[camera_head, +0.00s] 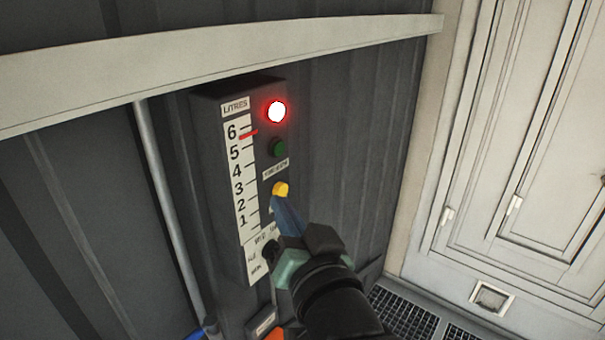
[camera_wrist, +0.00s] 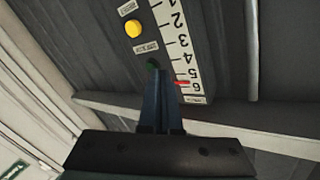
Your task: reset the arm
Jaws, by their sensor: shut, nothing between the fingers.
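My gripper (camera_head: 276,203) is shut and empty, its blue fingers pointing at a dark panel (camera_head: 214,140). In the head view the fingertips appear just below a yellow knob or button (camera_head: 281,188); I cannot tell whether they touch the panel. In the wrist view the panel is upside down, the shut fingers (camera_wrist: 162,74) overlap the area by the green lamp (camera_wrist: 153,66), and the yellow button (camera_wrist: 134,28) is clear of them. Part of the panel is hidden behind my gripper.
A lit red lamp (camera_head: 277,111) sits above the unlit green one. The litres scale (camera_head: 242,180) has a red pointer (camera_head: 249,134) between 5 and 6. A beam (camera_head: 190,66) crosses above, a pipe (camera_head: 165,190) runs left, and a pale door (camera_head: 520,130) stands right.

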